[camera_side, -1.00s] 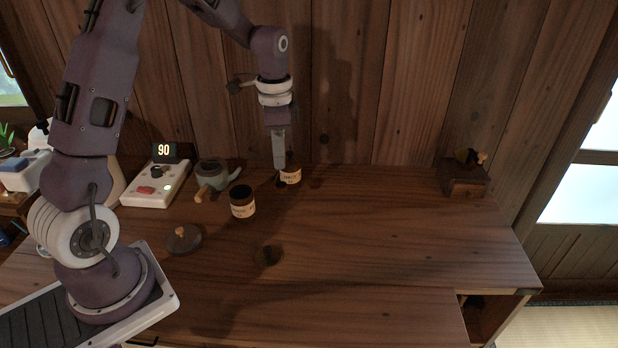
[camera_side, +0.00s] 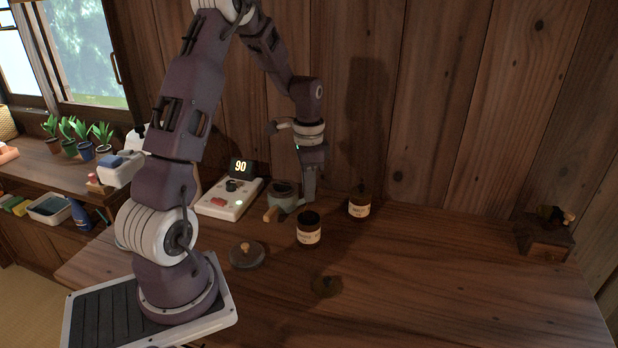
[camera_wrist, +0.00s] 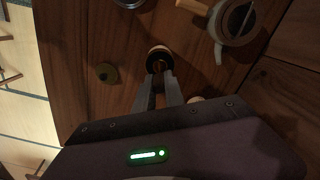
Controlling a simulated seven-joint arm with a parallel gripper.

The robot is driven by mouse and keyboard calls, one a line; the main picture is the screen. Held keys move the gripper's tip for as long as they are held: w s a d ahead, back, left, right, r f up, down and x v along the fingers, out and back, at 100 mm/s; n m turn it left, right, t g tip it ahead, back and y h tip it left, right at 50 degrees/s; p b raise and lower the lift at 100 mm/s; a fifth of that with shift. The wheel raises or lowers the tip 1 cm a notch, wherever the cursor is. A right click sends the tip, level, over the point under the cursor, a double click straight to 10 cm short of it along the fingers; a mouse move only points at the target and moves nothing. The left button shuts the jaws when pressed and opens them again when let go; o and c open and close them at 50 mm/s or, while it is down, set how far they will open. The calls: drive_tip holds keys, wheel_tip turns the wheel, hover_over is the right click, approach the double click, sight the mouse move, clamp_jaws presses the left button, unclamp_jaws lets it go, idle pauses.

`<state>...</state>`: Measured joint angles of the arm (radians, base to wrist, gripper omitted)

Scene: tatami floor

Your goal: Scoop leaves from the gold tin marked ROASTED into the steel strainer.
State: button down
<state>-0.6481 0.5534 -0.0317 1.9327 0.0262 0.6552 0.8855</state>
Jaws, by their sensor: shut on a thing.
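Two dark tins with cream labels stand on the table: a near tin (camera_side: 309,231) and a far tin (camera_side: 359,206) to its right. I cannot read either label for certain. My gripper (camera_side: 308,197) is above the table, beside the teapot (camera_side: 285,197) and left of the far tin. In the wrist view its fingers (camera_wrist: 162,82) are shut on what looks like a scoop, with a round dark bowl (camera_wrist: 158,58) in front of them. The bowl's contents are unclear. The steel strainer (camera_wrist: 240,20) shows as a round insert in the teapot mouth, right of the bowl.
A white scale (camera_side: 230,200) reading 90 stands left of the teapot. A round lid (camera_side: 247,256) and a small dark round piece (camera_side: 327,287) lie in front. A wooden box (camera_side: 545,238) is far right.

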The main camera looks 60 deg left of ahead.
sight(309, 215)
drive_tip(key=shift+f, duration=2.45)
drive_tip(key=shift+r, duration=4.75)
drive_tip(key=shift+r, duration=0.1)
